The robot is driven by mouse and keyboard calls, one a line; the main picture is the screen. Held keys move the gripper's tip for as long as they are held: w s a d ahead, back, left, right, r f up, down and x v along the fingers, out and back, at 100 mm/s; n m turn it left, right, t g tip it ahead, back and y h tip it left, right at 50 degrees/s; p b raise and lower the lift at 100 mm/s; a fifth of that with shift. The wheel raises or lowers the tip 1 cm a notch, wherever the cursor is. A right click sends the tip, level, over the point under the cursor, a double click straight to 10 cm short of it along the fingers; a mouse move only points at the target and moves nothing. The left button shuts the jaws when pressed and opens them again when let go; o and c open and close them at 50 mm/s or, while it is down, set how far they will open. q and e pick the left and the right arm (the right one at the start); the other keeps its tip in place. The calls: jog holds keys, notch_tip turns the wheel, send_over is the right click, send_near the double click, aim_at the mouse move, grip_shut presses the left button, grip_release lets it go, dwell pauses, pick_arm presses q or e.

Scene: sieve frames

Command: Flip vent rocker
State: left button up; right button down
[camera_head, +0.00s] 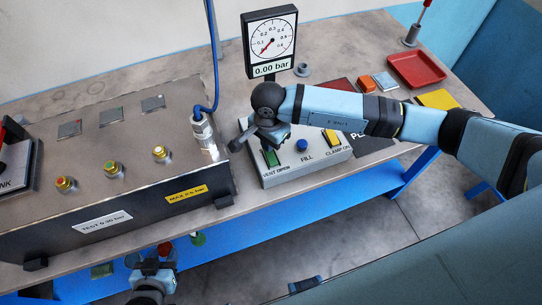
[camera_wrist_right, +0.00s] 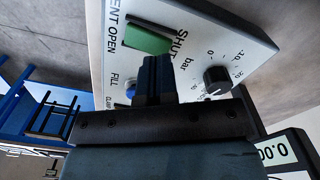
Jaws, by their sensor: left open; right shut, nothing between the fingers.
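The vent rocker is a green rectangular switch (camera_head: 271,157) labelled VENT OPEN at the near left of a light grey control box (camera_head: 318,165). In the right wrist view the green rocker (camera_wrist_right: 148,38) shows just beyond my fingertips, with SHUT printed beside it. My right gripper (camera_head: 272,142) is shut and empty, pointing down over the box close to the rocker; its fingers (camera_wrist_right: 156,68) overlap the rocker's edge in the wrist view. I cannot tell whether they touch it, nor which way it is tilted. My left gripper (camera_head: 152,266) is open, low at the bottom, away from the box.
A blue FILL button (camera_head: 301,145) and a yellow CLAMP ON rocker (camera_head: 332,138) sit beside the vent rocker. A black knob (camera_wrist_right: 216,80) shows in the wrist view. A gauge (camera_head: 271,40) reading 0.00 bar stands behind. A steel test box (camera_head: 120,170) with a blue hose is left.

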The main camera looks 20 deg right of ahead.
jog(key=shift+f+b, duration=1.25)
jog(key=shift+f, duration=0.1)
dwell(0.6)
jog(key=shift+r, duration=0.2)
jog(key=shift+r+p, duration=1.4)
jog(key=shift+r, duration=2)
